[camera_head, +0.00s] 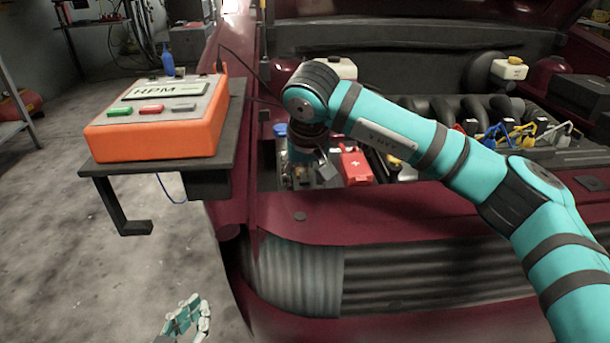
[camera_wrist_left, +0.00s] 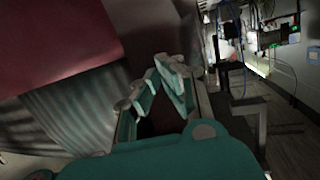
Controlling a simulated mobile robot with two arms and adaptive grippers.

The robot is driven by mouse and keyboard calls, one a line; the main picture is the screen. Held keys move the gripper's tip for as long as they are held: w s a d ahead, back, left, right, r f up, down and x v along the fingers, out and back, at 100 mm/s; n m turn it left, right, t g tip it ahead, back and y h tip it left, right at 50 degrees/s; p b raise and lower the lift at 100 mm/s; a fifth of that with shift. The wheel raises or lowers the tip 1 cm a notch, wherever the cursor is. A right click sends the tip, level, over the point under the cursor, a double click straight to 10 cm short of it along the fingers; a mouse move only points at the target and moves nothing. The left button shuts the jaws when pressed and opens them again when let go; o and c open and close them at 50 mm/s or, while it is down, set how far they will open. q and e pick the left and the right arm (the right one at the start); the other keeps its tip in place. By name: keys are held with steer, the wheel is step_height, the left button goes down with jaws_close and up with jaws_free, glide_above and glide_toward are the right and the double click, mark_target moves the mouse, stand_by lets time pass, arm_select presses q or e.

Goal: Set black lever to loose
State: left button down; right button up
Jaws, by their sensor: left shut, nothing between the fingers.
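I cannot make out the black lever for certain in either view. My right gripper (camera_head: 312,168) points down into the left corner of the engine bay, beside a red box-like part (camera_head: 355,166). Its arm reaches in from the right and its wrist hides much of that spot, so its fingers and anything between them are unclear. My left gripper (camera_head: 185,317) is low at the front left, in front of the car and away from the engine bay. It is shut and empty; its fingertips also show close together in the left wrist view (camera_wrist_left: 162,82).
An orange HPM device (camera_head: 155,135) with green, red and grey buttons sits on a dark shelf (camera_head: 225,150) left of the red car (camera_head: 400,210). A blue bottle (camera_head: 168,62) stands behind it. Blue and yellow cables (camera_head: 520,132) lie at the right of the bay. The grey floor at left is clear.

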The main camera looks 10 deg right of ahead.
jaws_close()
